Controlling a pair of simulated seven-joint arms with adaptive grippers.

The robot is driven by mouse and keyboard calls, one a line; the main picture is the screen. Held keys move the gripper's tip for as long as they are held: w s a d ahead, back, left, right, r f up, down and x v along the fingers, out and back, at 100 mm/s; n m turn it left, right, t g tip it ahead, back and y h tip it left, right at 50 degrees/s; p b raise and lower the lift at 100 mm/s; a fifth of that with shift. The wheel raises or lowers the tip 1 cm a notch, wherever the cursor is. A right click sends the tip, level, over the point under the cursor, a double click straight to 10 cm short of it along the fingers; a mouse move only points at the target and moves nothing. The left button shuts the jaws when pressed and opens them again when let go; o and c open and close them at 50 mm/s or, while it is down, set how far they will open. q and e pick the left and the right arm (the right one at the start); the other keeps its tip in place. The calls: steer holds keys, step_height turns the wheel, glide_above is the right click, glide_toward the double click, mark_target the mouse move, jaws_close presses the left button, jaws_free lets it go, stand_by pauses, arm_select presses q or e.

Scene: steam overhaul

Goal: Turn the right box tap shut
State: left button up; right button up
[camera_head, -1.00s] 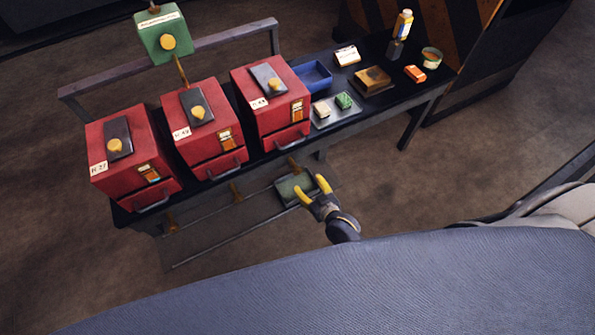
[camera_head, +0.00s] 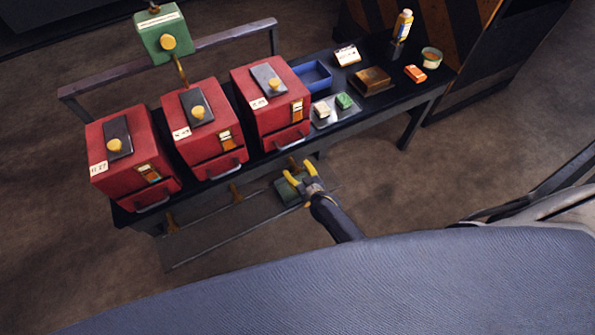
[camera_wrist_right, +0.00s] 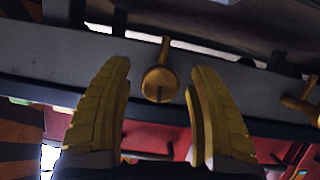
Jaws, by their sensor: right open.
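Three brass taps sit along a pipe below the front edge of the bench. The right box tap (camera_head: 293,163) is below the right red box (camera_head: 272,105). In the right wrist view this tap (camera_wrist_right: 160,84) shows a round brass knob with a narrow arm pointing up in the picture. My right gripper (camera_head: 298,171) is open, its yellow fingers pointing at the tap. In the wrist view the tap appears between the fingers, one on each side; I cannot tell whether they touch it. The middle tap (camera_head: 235,193) and left tap (camera_head: 172,222) stand farther left. My left gripper is not in view.
The dark bench (camera_head: 348,117) also carries two more red boxes, a blue tray (camera_head: 313,74), small blocks and a bottle (camera_head: 403,24). A green box (camera_head: 163,38) stands behind. A green item (camera_head: 285,191) is partly hidden behind my gripper. The floor before the bench is clear.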

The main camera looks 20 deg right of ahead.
jaws_close()
steer(key=shift+m+y, duration=0.3)
steer(key=shift+m, duration=0.2)
stand_by(0.4)
jaws_free()
stand_by(0.3)
steer(key=v, duration=1.2)
